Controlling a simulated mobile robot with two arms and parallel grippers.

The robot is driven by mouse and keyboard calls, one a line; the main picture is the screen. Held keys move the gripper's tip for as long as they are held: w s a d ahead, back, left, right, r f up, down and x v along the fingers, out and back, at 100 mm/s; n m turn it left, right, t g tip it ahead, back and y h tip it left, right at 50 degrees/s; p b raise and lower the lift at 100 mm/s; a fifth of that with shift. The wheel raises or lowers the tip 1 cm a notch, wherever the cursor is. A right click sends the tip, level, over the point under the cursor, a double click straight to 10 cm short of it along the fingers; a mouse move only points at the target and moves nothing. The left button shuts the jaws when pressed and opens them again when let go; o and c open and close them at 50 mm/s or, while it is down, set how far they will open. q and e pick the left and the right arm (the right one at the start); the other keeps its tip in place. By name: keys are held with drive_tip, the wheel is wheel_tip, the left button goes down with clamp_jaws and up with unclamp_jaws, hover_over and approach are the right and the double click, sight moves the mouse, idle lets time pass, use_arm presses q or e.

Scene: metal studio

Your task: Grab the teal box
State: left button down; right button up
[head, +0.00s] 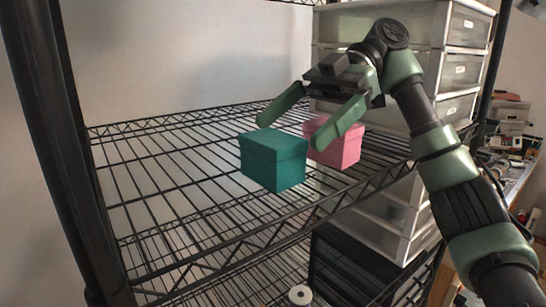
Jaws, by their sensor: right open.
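The teal box (273,161) has a lid and sits on the black wire shelf, near the middle of the head view. My right gripper (292,130) comes in from the upper right, with its two green fingers spread wide. One fingertip is by the box's back left top edge, the other by its right side, in front of the pink box. The gripper is open, and I cannot tell whether either finger touches the teal box. My left gripper is not in view.
A pink box (345,148) stands just right of the teal box, partly hidden by a finger. The wire shelf (160,185) is bare to the left. White plastic drawers (462,72) stand behind at the right. A black shelf post (62,150) rises at the left.

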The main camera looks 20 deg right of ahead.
sight(274, 137)
drive_tip(key=a, duration=0.1)
drive_tip(key=s+a+p, duration=0.1)
drive_tip(key=s+a+f, duration=0.1)
drive_tip(key=a, duration=0.1)
drive_tip(key=shift+f+p, duration=0.1)
drive_tip(key=shift+p, duration=0.25)
drive_tip(key=shift+a+f, duration=0.1)
drive_tip(key=shift+f, duration=0.1)
drive_tip(key=shift+w, duration=0.1)
drive_tip(key=shift+c, duration=0.9)
drive_tip(key=c, duration=1.3)
drive_tip(key=shift+r, duration=0.1)
drive_tip(key=shift+c, duration=0.2)
